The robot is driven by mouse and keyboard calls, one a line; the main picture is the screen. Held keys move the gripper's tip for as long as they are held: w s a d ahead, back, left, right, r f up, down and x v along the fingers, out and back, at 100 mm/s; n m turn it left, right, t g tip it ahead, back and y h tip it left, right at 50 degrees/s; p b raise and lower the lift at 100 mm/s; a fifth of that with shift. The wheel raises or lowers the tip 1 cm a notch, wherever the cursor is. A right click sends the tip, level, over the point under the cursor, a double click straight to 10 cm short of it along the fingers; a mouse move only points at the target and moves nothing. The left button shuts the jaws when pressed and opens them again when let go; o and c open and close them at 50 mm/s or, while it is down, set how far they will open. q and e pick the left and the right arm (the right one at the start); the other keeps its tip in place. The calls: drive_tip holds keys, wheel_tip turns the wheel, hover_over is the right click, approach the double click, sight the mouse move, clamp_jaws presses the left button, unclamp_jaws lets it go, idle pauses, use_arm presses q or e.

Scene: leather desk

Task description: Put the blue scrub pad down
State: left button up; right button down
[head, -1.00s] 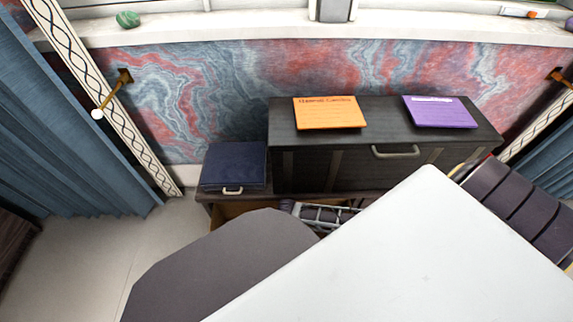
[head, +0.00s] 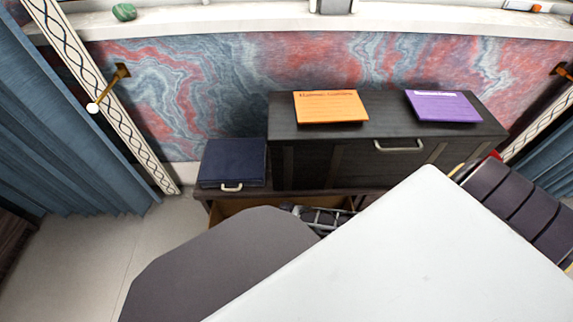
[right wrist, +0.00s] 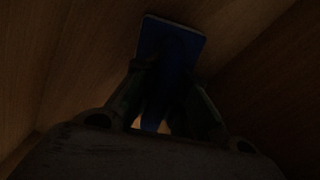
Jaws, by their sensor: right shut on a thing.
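In the dark right wrist view, the blue scrub pad (right wrist: 172,45) is a flat, rounded-corner slab. My right gripper (right wrist: 168,95) is shut on it, with a finger on each side of its near part. Brown wood-grained surfaces surround the pad. It is too dark to tell whether the pad touches them. In the head view the pad is not visible; large white and dark grey shapes cover the foreground. My left gripper is not in view.
A dark cabinet (head: 345,165) stands against the marbled wall, with an orange booklet (head: 331,107) and a purple booklet (head: 443,107) on top. A navy box (head: 232,163) sits left of it. Below is a partly covered brown opening (head: 234,206). Blue curtains hang at both sides.

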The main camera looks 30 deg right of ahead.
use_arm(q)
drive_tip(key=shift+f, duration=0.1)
use_arm(e)
drive_tip(key=shift+f, duration=0.25)
drive_tip(key=c, duration=1.4)
unclamp_jaws()
drive_tip(key=shift+f, duration=0.1)
